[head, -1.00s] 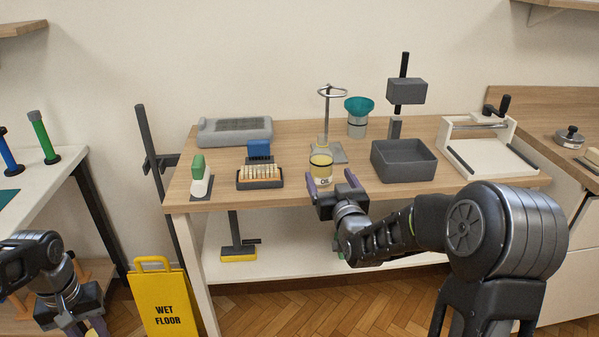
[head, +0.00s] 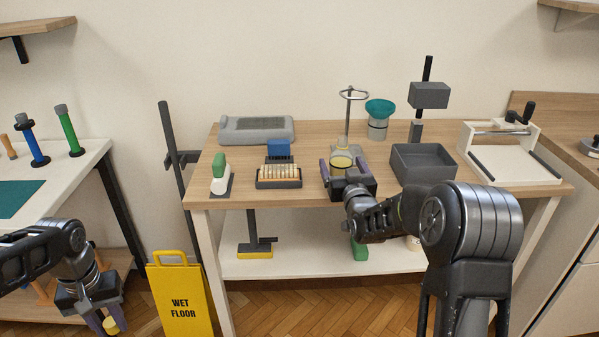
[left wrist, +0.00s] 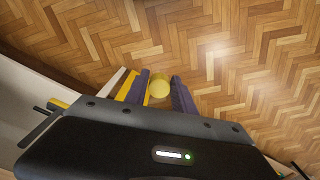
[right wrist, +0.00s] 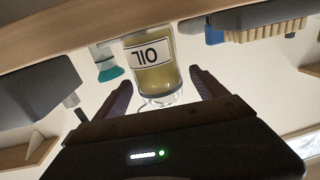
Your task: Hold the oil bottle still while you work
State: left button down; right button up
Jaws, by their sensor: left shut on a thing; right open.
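The oil bottle (head: 341,159), clear with yellow oil, stands upright near the front edge of the wooden workbench (head: 300,198). In the right wrist view the bottle (right wrist: 152,62) shows upside down, with its OIL label facing me. My right gripper (head: 345,170) is open at the bottle, one finger to each side; gaps show between fingers and glass. My left gripper (head: 108,325) hangs low at the left, away from the bench, shut on a small round yellow piece. The left wrist view also shows this yellow piece (left wrist: 159,86) between the fingers, above the floor.
On the bench, a rack of vials (head: 279,178) is left of the bottle and a grey bin (head: 424,164) right. A ring stand (head: 350,120) and a teal funnel (head: 380,108) are behind. A yellow wet-floor sign (head: 181,298) stands before the bench's left end.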

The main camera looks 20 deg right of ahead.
aim_at(339, 157)
pick_arm(q)
jog(key=shift+r+p, duration=0.35)
jog(key=shift+r, duration=0.1)
pick_arm(e)
jog(key=x, duration=0.4)
jog(key=shift+w+f, duration=0.1)
jog(key=shift+c, duration=0.5)
grip_shut()
dwell(0.3)
pick_arm(q)
jog(key=shift+f, duration=0.2)
pick_arm(e)
notch_tip(339, 157, up, 10)
jog(key=shift+r, duration=0.1)
dwell(0.6)
